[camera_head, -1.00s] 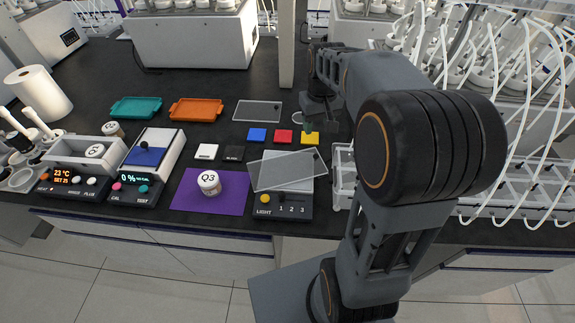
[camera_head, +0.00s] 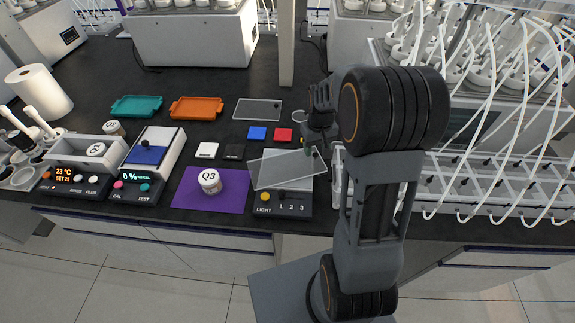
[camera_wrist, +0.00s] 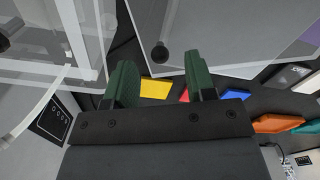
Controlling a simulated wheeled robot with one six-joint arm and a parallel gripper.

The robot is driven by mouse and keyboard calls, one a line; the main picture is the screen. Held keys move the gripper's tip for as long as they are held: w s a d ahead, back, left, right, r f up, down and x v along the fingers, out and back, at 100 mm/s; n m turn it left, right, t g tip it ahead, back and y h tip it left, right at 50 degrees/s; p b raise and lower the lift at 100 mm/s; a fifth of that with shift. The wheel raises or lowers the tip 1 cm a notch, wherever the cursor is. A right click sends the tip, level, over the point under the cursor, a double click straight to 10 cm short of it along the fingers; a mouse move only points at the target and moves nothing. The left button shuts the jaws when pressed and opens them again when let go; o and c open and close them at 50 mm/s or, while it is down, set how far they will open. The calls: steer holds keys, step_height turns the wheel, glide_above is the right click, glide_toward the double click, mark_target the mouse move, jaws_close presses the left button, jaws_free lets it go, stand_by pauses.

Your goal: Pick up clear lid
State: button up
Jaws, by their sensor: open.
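The clear lid (camera_head: 284,171) is a transparent flat plate lying askew over the light box (camera_head: 283,204) at the front of the bench. In the wrist view, the lid (camera_wrist: 225,32) fills the top middle and carries a dark round knob (camera_wrist: 160,53) near its edge. My gripper (camera_head: 312,150) is at the lid's back right corner in the head view. In the wrist view, my gripper (camera_wrist: 160,65) is open, with its green fingers on either side of the knob's line. Nothing is held. I cannot tell whether the fingers touch the lid.
Left of the lid, a white jar marked Q3 (camera_head: 210,182) stands on a purple mat (camera_head: 182,200). Blue (camera_head: 257,133) and red (camera_head: 283,134) squares lie behind it. Another clear plate (camera_head: 258,103) lies farther back. A rack with white tubes (camera_head: 480,185) crowds the right.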

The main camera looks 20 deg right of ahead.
steer(key=shift+f, duration=1.35)
jaws_close()
